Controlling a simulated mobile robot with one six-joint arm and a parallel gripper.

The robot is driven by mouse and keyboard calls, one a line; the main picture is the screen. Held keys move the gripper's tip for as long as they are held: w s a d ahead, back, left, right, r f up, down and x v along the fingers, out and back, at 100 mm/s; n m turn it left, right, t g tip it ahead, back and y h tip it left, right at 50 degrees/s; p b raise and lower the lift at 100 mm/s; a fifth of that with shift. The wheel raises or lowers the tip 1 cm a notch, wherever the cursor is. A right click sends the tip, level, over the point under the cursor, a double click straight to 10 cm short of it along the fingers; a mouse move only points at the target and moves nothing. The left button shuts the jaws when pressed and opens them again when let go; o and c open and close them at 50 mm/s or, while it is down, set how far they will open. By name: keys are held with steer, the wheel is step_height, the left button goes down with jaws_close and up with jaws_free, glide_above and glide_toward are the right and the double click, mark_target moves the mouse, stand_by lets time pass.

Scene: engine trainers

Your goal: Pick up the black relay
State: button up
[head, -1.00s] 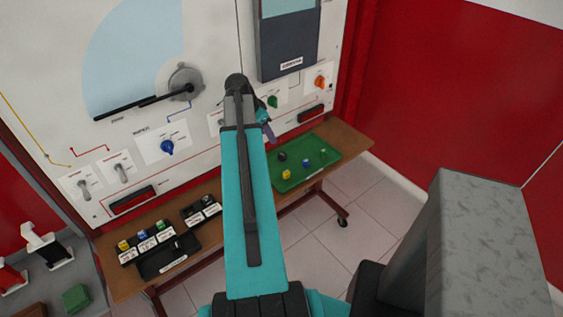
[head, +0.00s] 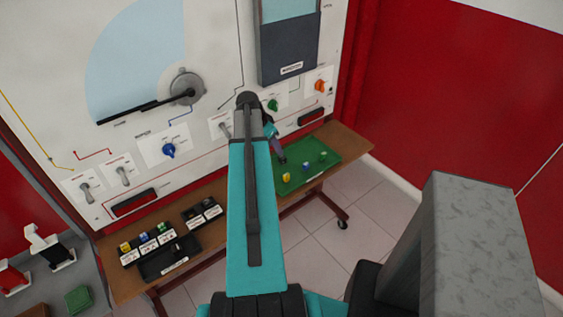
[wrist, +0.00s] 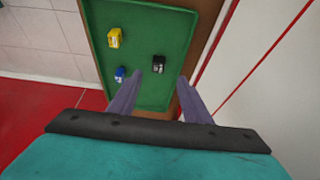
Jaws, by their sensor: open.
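The black relay (wrist: 158,63) stands on the green tray (wrist: 140,22) in the wrist view, just beyond the gap between my fingertips. My gripper (wrist: 159,78) is open and empty, with one finger to each side. In the head view my gripper (head: 279,156) is over the left part of the green tray (head: 331,148) and hides the black relay. I cannot tell the height of the fingertips above it.
A yellow relay (head: 287,178), a blue relay (head: 306,167) and a green relay (head: 323,155) share the tray. The wrist view also shows the blue relay (wrist: 120,73) near my left finger. A labelled black holder (head: 165,252) stands left. The trainer panel (head: 60,60) rises behind the table.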

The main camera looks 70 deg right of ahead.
mark_target(281, 157)
steer(key=shift+x, duration=1.45)
steer(key=shift+p, duration=0.35)
steer(key=shift+p+x, duration=1.2)
steer(key=shift+x, duration=1.4)
steer(key=shift+s+a, duration=0.1)
jaws_close()
